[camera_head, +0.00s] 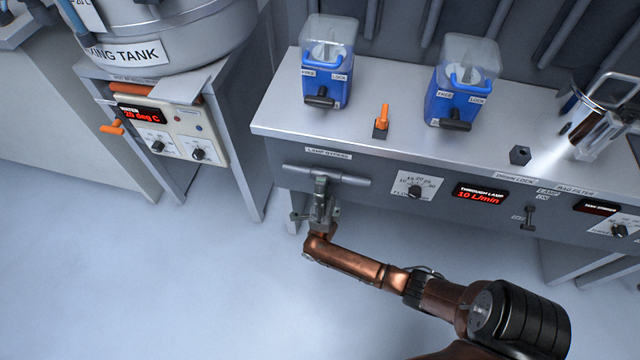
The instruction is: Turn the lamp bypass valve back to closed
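Under the label "LAMP BYPASS" (328,153), a grey horizontal bar (350,179) sits on the front of the bench. My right gripper (321,186) is in front of the bar's middle and overlaps it. It hides that part, so I cannot tell whether the fingers touch or grip the bar, or whether they are open or shut. An upright orange lever (383,112) on a dark base stands on the bench top, above and right of the label. My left gripper is not in view.
Two blue canisters (327,89) (459,104) with clear tops stand on the bench (281,117). A "THROUGH LAMP" display (480,194) reads 10 L/min, right of a flow knob (415,191). A mixing tank (180,35) stands at upper left. The floor below is clear.

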